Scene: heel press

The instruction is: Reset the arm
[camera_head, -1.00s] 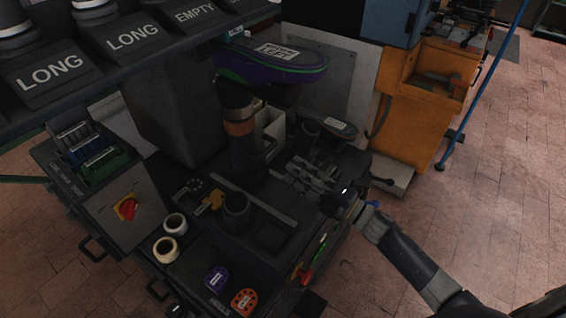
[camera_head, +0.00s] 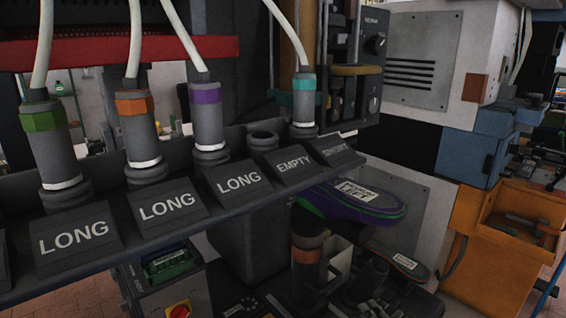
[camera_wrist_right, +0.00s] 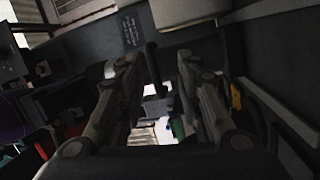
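My right gripper (camera_wrist_right: 168,65) shows in the right wrist view. Its two dark fingers reach upward in the picture with a clear gap between them, and nothing shows held in the gap. Dark machine parts surround it there, with a bright patch between and beyond the fingers. Neither of my arms shows in the head view, and my left gripper is in no view. The press in the head view has a purple and green sole-shaped piece (camera_head: 352,204) with a label, above a dark column with an orange ring (camera_head: 306,255).
A dark shelf with sloped label blocks, LONG (camera_head: 168,205) and EMPTY (camera_head: 293,163), crosses the head view. Capped tubes with green, orange, purple and teal bands stand behind it. An orange cabinet (camera_head: 480,262) stands at right. A red knob (camera_head: 179,310) is at bottom.

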